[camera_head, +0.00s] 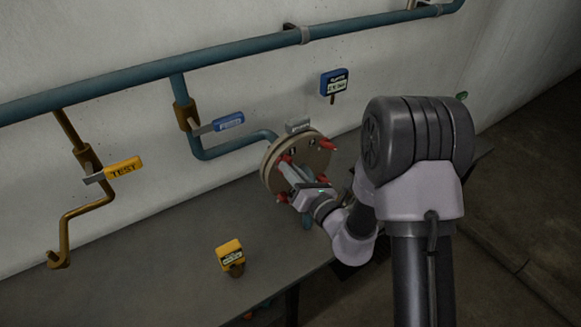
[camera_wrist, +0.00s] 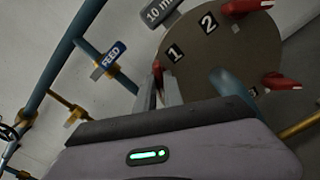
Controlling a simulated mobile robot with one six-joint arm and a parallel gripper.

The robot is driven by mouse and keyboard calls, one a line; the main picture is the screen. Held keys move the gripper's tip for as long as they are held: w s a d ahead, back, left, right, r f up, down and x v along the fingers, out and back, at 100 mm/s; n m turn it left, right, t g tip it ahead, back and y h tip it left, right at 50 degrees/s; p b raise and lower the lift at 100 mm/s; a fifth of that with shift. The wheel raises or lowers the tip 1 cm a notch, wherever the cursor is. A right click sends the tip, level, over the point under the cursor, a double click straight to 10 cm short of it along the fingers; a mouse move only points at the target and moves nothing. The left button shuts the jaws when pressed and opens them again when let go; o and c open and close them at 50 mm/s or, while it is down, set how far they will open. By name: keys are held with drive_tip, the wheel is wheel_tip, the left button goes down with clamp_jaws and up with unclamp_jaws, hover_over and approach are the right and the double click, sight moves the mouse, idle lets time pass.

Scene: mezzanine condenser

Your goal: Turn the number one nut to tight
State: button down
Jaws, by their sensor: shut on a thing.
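A round tan flange plate (camera_head: 312,160) stands at the end of a blue pipe, with several red nuts around its face. In the wrist view the plate (camera_wrist: 205,60) carries black labels 1, 2 and 3. The number one nut (camera_wrist: 157,68) is red, beside label 1 and mostly hidden by my fingers; it also shows in the head view (camera_head: 285,158). My gripper (camera_wrist: 163,80) has its fingers closed on this nut; in the head view it reaches in from the lower right (camera_head: 289,168). Whether the nut is tight cannot be seen.
A grey 10 mm tag (camera_wrist: 162,12) sits at the plate's rim. A blue FEED handle (camera_head: 229,121) and a yellow TEST handle (camera_head: 123,168) are at left. A yellow-topped object (camera_head: 230,255) sits on the otherwise mostly clear grey bench (camera_head: 170,260).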

idle(0.5)
drive_tip(key=c, duration=1.5)
unclamp_jaws()
drive_tip(key=shift+o, duration=0.2)
drive_tip(key=p+v, duration=0.7)
drive_tip(key=v, duration=1)
drive_tip(key=shift+p, duration=0.35)
drive_tip(key=shift+s+d, duration=0.15)
